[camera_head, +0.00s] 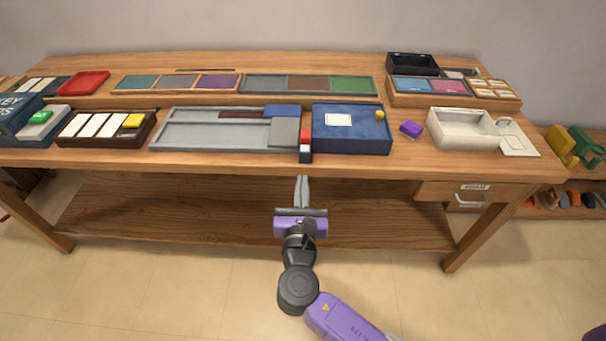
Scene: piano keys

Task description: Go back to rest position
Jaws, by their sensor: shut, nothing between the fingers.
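My gripper (302,190) is shut and empty, in front of the table's front edge at the middle of the head view. Its two thin grey fingers lie together and point toward the table. They appear over the table's lower shelf in the picture. The piano keys (98,125) sit in a dark wooden box at the left of the table, several white and one yellow. My gripper is well to the right of them and touches nothing that I can see.
The wooden table (400,160) carries a grey tray (185,135), a blue box (365,145), a purple block (411,129) and a white container (462,135). The floor (180,290) before the table is clear.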

